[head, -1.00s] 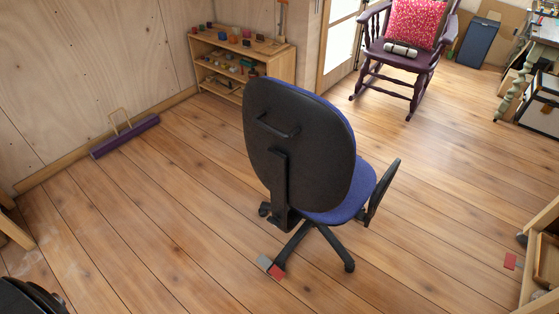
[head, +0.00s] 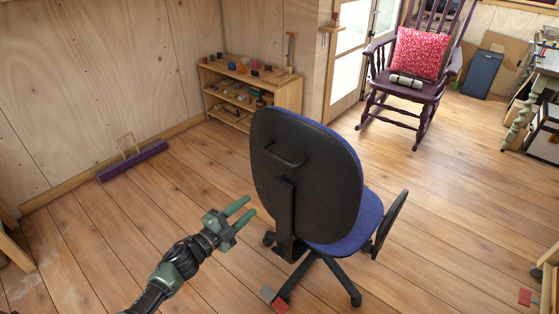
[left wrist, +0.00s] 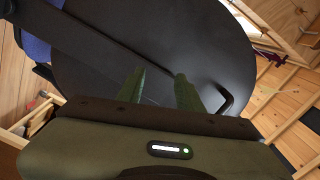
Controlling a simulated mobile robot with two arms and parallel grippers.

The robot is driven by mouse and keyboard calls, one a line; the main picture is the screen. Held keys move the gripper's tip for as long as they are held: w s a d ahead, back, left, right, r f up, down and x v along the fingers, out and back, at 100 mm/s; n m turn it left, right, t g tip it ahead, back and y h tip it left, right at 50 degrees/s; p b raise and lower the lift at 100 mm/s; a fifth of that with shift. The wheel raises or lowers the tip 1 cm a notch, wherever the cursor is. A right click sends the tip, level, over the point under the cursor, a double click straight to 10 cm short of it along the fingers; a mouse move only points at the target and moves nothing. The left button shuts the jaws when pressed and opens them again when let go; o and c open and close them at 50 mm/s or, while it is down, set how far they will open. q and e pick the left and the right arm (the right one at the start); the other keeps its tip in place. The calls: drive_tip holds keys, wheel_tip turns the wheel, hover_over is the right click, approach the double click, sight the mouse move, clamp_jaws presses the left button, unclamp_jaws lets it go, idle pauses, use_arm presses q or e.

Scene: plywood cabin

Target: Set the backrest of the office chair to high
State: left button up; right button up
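The office chair (head: 345,222) stands in the middle of the head view with its back to me. It has a blue seat, a black backrest shell (head: 305,180) and a black bar handle (head: 283,153) high on the back. My left gripper (head: 243,213) is open and empty, to the left of the backrest and apart from it in the picture. In the left wrist view its green fingers (left wrist: 160,88) are spread and point at the backrest shell (left wrist: 165,40). The handle (left wrist: 228,100) shows there to the right of the fingers. My right gripper is not in view.
A wooden shelf (head: 291,97) with small colored objects stands behind the chair at the left. A purple rocking chair (head: 418,92) with a pink cushion stands at the back right. A purple bar (head: 132,162) lies by the left wall. Open floor surrounds the chair.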

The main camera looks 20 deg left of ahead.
sight(279, 157)
use_arm(q)
drive_tip(key=d+r+m+h, duration=0.4)
drive_tip(key=r+m+h, duration=0.3)
drive_tip(key=r, duration=0.8)
drive_tip(key=shift+m+y, duration=0.4)
drive_tip(key=shift+y, duration=0.3)
drive_tip(key=shift+f+p+x, duration=0.2)
drive_tip(key=shift+p+x, duration=0.15)
drive_tip(key=shift+x, duration=1.65)
drive_tip(key=shift+f+p+x, duration=0.2)
drive_tip(key=shift+p+x, duration=0.15)
drive_tip(key=shift+x, duration=1.6)
drive_tip(key=shift+w, duration=0.1)
clamp_jaws()
drive_tip(key=shift+a, duration=0.1)
